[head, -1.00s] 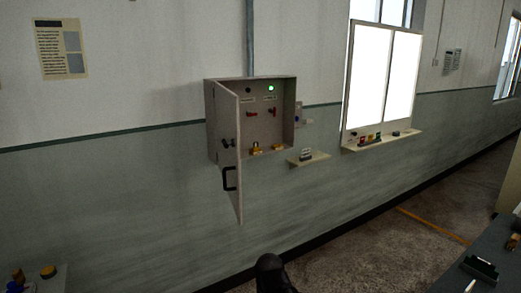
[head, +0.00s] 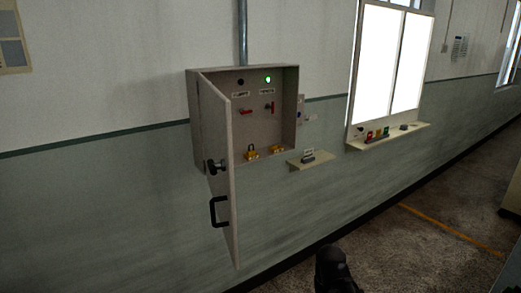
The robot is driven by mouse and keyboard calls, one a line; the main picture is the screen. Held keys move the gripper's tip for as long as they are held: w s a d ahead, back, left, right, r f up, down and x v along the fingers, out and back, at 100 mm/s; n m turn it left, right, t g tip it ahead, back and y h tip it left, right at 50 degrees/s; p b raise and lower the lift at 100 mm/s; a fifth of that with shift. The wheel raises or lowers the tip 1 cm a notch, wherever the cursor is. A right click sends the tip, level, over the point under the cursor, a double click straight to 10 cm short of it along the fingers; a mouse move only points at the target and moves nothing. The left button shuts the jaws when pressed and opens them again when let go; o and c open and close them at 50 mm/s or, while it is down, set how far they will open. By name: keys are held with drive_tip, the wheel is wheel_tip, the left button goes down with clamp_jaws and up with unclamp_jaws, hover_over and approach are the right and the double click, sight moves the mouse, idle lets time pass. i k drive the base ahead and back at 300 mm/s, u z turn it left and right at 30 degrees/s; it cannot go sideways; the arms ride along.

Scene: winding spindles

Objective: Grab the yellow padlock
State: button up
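A yellow padlock (head: 250,153) sits at the bottom of an open grey wall cabinet (head: 269,128), with its shackle upward. A second, flatter-looking yellow item (head: 277,149), perhaps another padlock, sits to its right inside the same cabinet. The cabinet door (head: 219,135) stands open toward me on the left, close beside the first padlock in the picture. My gripper is not clearly in view. Only a dark rounded part of my own arm shows at the bottom edge, well below and apart from the cabinet.
The door has a black handle (head: 217,211) and a dark knob (head: 216,166) and juts into the room. Red switches and a green lamp (head: 267,79) are inside the cabinet. A small shelf (head: 313,162) and a sill (head: 412,136) with small items stick out on the right. The floor (head: 400,240) at the right is clear.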

sight(251, 152)
drive_tip(key=i, duration=1.5)
drive_tip(key=u, duration=0.55)
